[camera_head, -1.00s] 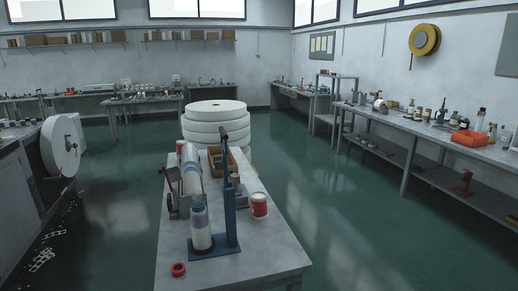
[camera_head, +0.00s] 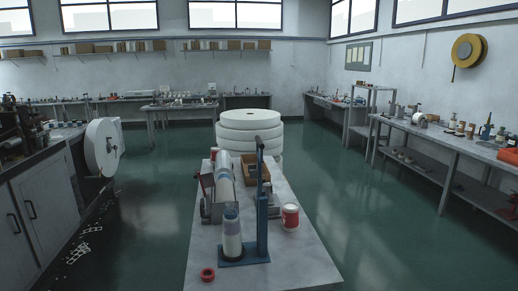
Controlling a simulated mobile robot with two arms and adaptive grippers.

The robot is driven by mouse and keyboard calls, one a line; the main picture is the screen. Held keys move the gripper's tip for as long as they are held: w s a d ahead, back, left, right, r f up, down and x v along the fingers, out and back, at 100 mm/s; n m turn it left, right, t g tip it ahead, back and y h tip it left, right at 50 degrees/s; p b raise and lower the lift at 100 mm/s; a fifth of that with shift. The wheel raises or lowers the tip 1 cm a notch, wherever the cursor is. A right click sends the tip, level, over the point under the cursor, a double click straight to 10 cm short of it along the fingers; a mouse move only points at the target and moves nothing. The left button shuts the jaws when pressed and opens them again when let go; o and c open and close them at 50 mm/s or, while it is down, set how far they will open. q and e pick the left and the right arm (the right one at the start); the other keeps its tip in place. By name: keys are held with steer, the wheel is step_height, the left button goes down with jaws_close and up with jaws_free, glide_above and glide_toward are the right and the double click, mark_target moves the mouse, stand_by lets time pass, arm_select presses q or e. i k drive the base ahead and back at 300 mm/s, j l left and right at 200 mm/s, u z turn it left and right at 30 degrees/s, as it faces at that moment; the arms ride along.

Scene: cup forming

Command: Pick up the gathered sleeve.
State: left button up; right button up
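Neither of my grippers is in view. A white, upright, bottle-shaped column with a grey-blue upper part (camera_head: 232,236) stands on the blue base of a lever stand (camera_head: 262,215) on the near table (camera_head: 300,262). It may be the gathered sleeve, but at this size I cannot tell. Behind it, a long white roll with a pale blue band (camera_head: 224,178) rests in a grey metal holder. A red and white cup or tub (camera_head: 290,217) stands to the right of the stand. A red ring (camera_head: 207,274) lies at the table's near left.
A wooden box (camera_head: 258,172) sits at the table's far end, with a stack of big white rolls (camera_head: 249,138) beyond. A cabinet with a large white reel (camera_head: 104,147) is at left. A long workbench (camera_head: 456,146) runs along the right wall. Green floor is clear right of the table.

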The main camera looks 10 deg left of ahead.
mark_target(231, 232)
steer(key=i+l+u, duration=0.3)
steer(key=i+l, duration=0.15)
steer(key=l, duration=0.3)
steer(key=i+l+u, duration=0.2)
steer(key=l, duration=0.2)
